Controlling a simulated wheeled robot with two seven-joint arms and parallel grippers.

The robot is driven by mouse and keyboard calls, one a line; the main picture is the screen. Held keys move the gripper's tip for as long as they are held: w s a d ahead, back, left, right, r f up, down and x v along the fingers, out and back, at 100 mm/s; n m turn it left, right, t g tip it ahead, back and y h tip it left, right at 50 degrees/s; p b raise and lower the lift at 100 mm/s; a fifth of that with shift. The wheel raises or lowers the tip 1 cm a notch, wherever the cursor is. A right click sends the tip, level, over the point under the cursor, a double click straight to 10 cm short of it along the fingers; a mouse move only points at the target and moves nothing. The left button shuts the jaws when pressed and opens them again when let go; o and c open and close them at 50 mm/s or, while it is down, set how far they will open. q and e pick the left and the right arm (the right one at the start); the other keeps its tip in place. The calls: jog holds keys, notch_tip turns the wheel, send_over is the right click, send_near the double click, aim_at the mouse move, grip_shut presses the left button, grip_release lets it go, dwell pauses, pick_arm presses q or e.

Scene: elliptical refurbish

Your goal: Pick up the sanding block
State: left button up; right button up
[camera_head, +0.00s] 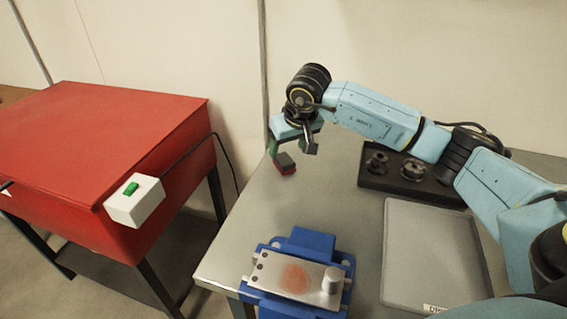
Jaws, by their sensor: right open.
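The sanding block (285,164), a small block with a dark grey top and red below, is at the far left part of the metal table. My right gripper (293,149) is open, fingers pointing down. Its dark finger is to the right of the block, and a green part shows at the block's left. The gripper is just above or around the block; I cannot tell whether it touches. My left gripper is not in view.
A blue fixture (303,239) holds a metal plate (297,277) with a reddish patch at the table's front. A grey tray (405,285) lies right of it. A black holder (376,182) with round parts stands behind. A red cabinet (110,130) with a white switch box (134,205) stands left.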

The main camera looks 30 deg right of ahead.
aim_at(284, 158)
jog(key=shift+x, duration=1.1)
jog(key=x, duration=0.4)
jog(key=shift+d+b, duration=0.1)
jog(key=shift+b, duration=0.2)
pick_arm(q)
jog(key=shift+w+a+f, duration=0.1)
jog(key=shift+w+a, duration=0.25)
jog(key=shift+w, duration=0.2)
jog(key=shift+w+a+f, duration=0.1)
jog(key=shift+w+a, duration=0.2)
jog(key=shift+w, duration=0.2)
pick_arm(e)
jog(key=c, duration=1.2)
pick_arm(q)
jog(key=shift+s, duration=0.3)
pick_arm(e)
jog(key=shift+o, duration=0.2)
jog(key=shift+r, duration=0.15)
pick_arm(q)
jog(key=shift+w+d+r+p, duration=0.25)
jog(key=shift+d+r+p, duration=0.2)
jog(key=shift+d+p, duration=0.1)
pick_arm(e)
notch_tip(284, 158, up, 10)
